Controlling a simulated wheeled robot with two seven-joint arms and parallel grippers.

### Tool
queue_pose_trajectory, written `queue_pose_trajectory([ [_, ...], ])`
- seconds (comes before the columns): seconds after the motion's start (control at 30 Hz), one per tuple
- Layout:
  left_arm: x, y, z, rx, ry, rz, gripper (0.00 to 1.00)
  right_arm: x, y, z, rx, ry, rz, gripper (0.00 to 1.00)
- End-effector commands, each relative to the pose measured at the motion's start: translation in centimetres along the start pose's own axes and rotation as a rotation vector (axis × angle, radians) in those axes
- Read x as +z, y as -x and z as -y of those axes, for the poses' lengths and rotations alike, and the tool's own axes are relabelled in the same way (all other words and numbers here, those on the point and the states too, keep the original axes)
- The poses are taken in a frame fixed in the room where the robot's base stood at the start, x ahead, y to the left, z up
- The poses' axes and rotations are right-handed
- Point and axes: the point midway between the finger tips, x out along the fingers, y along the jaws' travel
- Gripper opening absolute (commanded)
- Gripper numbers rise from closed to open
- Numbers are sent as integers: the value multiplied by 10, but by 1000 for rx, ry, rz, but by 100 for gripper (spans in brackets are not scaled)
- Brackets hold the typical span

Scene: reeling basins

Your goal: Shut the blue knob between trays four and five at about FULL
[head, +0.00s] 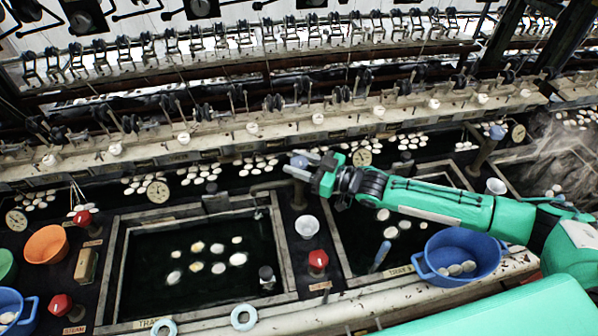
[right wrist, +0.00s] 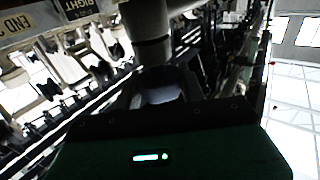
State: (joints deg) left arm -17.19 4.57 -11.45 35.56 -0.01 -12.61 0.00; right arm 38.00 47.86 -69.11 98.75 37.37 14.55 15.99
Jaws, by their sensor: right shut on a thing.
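A blue knob (head: 299,161) tops a grey post between the middle tray (head: 111,265) and the tray to its right (head: 340,262). My right gripper (head: 300,165) is shut on this knob, with its fingers on either side. The arm reaches in from the right, over the right tray. The tray numbers and any FULL mark are too small to read, so I cannot tell the knob's setting. The right wrist view is mostly my dark gripper body, with a grey cylinder (right wrist: 150,40) in front of it that I cannot identify. My left gripper is not in view.
A second blue knob (head: 497,132) stands further right. A white cup (head: 307,226) and a red knob (head: 318,260) sit below the gripped knob. A blue basin (head: 430,272) with white cocoons stands under my arm. A gauge (head: 362,157) is close right of the gripper.

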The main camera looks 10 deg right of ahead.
Motion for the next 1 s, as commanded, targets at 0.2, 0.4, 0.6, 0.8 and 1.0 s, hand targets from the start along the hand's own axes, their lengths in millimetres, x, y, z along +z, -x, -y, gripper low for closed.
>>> queue_pose_trajectory([
  [0.2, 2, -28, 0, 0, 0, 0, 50, 2, 0, -2, -94, 7, -1, 18],
  [0.4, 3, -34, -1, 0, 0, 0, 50, 0, 0, -2, -177, 4, 0, 18],
  [0.6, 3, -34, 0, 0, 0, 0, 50, -1, 0, -1, -253, 3, 0, 18],
  [0.8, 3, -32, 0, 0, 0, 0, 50, -1, 0, -1, -316, 2, 0, 18],
  [1.0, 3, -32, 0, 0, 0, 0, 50, -1, 0, -1, -359, 0, -1, 18],
])
